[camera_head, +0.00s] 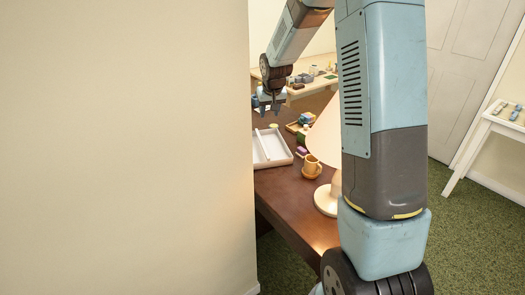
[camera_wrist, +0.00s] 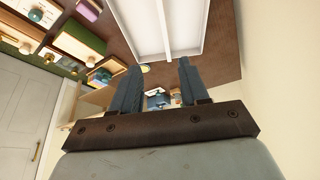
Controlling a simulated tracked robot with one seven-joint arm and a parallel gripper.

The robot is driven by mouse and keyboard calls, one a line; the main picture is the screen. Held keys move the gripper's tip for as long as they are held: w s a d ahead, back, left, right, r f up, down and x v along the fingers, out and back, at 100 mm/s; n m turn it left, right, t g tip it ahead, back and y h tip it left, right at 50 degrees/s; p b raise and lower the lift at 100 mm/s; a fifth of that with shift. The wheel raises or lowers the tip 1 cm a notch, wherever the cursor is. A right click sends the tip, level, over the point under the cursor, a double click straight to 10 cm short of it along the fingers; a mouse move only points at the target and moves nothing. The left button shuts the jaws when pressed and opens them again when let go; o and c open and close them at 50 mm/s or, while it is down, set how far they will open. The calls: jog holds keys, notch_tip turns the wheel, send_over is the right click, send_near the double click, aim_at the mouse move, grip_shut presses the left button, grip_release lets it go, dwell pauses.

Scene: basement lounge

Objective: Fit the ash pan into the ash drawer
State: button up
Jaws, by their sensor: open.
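I cannot pick out an ash pan or an ash drawer for certain in either view. A white tray (camera_head: 287,158) with a lengthwise divider lies on the brown desk (camera_head: 284,196), partly cut off by the wall in the head view. It also shows at the top of the wrist view (camera_wrist: 198,48). My gripper (camera_head: 270,108) is above the desk, near the tray's far end. In the wrist view its two fingers (camera_wrist: 159,66) are apart, with nothing held between them. A small yellow disc (camera_head: 274,126) lies near the gripper.
A beige wall (camera_head: 125,150) blocks the left. Another table (camera_head: 318,81) stands behind.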

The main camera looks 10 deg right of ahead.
send_near(262, 142)
jog(key=x, duration=1)
jog(key=shift+f, duration=0.1)
dwell(0.3)
grip_shut()
dwell(0.4)
